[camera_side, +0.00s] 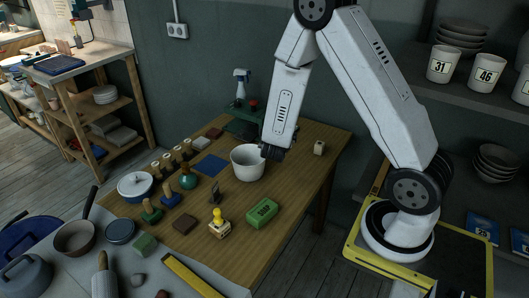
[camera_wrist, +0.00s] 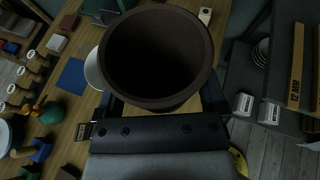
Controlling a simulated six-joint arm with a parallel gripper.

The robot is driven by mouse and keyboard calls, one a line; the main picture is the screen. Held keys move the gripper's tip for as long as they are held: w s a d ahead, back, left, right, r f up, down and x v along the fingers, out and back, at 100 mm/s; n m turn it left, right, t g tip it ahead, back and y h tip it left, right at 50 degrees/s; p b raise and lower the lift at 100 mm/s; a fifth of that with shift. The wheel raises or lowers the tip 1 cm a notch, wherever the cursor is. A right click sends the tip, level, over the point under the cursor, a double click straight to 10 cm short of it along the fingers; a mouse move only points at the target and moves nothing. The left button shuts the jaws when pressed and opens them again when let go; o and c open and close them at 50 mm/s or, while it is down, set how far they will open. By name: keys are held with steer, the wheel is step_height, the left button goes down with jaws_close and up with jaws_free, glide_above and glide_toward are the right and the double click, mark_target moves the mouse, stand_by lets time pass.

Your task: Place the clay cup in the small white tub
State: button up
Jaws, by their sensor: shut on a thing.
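The clay cup (camera_wrist: 157,55) is dark brown and round, with its open mouth facing the wrist camera. It is held between the jaws of my gripper (camera_wrist: 160,105), which is shut on it. In the side view my gripper (camera_side: 273,152) is by the right rim of the small white tub (camera_side: 247,163), which stands upright on the wooden table. The cup cannot be made out there. In the wrist view only the left edge of the tub (camera_wrist: 93,70) shows past the cup. The cup hides the rest, so I cannot tell how the two line up.
A green block (camera_side: 262,213), a yellow-knobbed stamp (camera_side: 218,224) and a dark upright stamp (camera_side: 216,192) stand in front of the tub. A blue mat (camera_side: 210,165) and a green round bottle (camera_side: 188,180) are to its left. A small pale block (camera_side: 319,148) sits at the right.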

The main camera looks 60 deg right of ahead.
steer(key=shift+w+a+r, duration=0.15)
steer(key=shift+a+r, duration=0.05)
steer(key=shift+a, duration=0.1)
steer(key=shift+w+d+f, duration=0.2)
steer(key=shift+w+f, duration=0.05)
steer(key=shift+w, duration=0.25)
steer(key=w+d+f, duration=0.5)
steer(key=w+f, duration=0.4)
steer(key=w, duration=0.2)
steer(key=shift+w, duration=0.2)
steer(key=shift+w+d+f, duration=0.1)
steer(key=shift+w+f, duration=0.15)
steer(key=shift+f, duration=1.55)
